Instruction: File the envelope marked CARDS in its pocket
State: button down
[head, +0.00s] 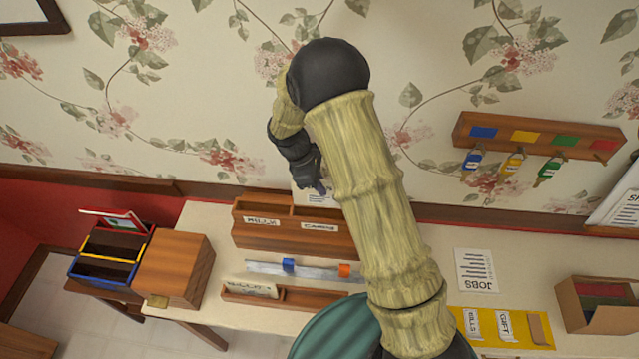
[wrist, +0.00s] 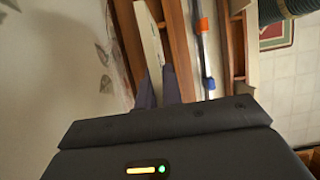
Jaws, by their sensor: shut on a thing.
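My gripper (head: 319,187) is shut on a pale envelope (head: 314,198), close to the wall and behind the wooden pocket holder (head: 292,243). In the wrist view the envelope (wrist: 149,38) sticks out from between the dark fingertips (wrist: 158,90), seen nearly edge-on. Its marking cannot be read. The holder has two side-by-side pockets with white labels on the front, a left label (head: 262,221) and a right label (head: 319,227), both too small to read surely. The envelope appears above or behind the right pocket; my arm hides part of that side.
A rod with blue and orange clips (head: 316,271) lies in front of the holder. A low wooden tray (head: 318,299) holds another envelope (head: 249,290). A wooden box (head: 175,267) stands left. A key rack (head: 540,136) hangs right, above a JOBS sheet (head: 477,271) and a yellow folder (head: 537,329).

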aim_at(322, 206)
jog(key=shift+s+f+b, duration=0.1)
jog(key=shift+f+b, duration=0.4)
jog(key=shift+f, duration=0.3)
jog(key=shift+f+b, duration=0.4)
jog(key=shift+f, duration=0.15)
jog(key=shift+a, duration=0.1)
jog(key=shift+f+b, duration=1.6)
jog(key=shift+f, duration=1)
jog(key=c, duration=1.5)
grip_release()
